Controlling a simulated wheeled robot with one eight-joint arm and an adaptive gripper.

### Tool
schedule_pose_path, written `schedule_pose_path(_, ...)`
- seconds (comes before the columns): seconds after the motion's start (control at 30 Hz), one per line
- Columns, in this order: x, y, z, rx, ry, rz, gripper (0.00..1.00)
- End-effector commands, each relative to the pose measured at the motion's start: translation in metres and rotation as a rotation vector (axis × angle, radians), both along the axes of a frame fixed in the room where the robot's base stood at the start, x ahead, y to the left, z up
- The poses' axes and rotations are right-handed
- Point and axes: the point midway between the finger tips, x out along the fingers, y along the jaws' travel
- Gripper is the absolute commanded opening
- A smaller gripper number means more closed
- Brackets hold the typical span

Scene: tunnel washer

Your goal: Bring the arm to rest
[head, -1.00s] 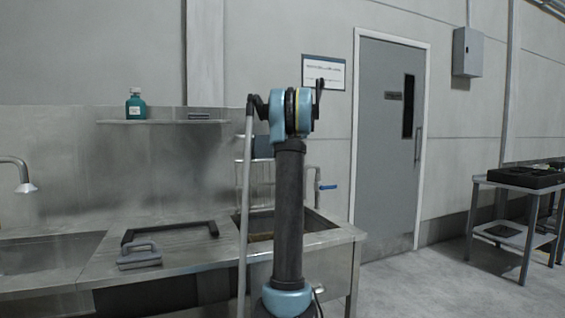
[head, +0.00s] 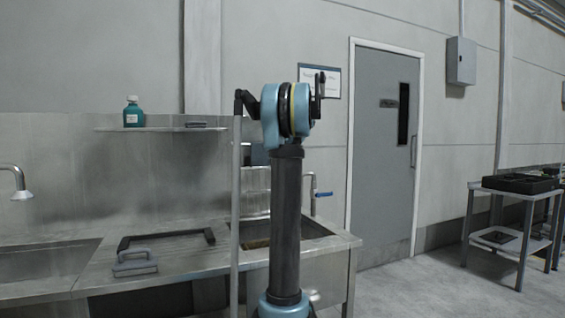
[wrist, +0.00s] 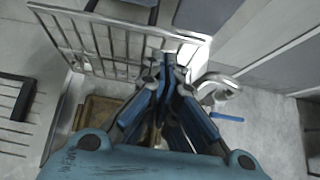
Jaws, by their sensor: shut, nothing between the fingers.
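My gripper (wrist: 168,70) shows in the wrist view with its fingers together and nothing between them. It points down over the sink area, above a brown tray-like surface (wrist: 97,115) in the basin. In the head view my arm stands upright in the middle of the picture, and my gripper is hidden behind it. A grey pole-like part runs down along the arm's left side.
A steel sink unit (head: 190,262) stands ahead, with a wire rack (head: 256,190) and a blue-handled tap (head: 323,194) behind the arm. A grey-handled tool (head: 135,262) and a black frame (head: 165,236) lie on the drainboard. Open floor (head: 420,285) lies right, before a table (head: 508,190).

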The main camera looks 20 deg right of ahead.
Motion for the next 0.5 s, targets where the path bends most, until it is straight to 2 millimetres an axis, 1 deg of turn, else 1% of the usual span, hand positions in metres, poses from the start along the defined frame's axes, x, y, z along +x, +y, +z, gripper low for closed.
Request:
schedule_pose_path(0.17,-0.003,0.001,0.003,-0.002,0.001,0.003,0.00)
schedule_pose_path(0.27,-0.010,0.010,0.000,-0.032,0.007,0.036,0.00)
schedule_pose_path(0.37,-0.027,0.032,-0.008,-0.105,0.023,0.121,0.00)
schedule_pose_path(0.47,-0.053,0.063,-0.021,-0.218,0.047,0.252,0.00)
schedule_pose_path(0.5,-0.066,0.076,-0.028,-0.268,0.059,0.312,0.00)
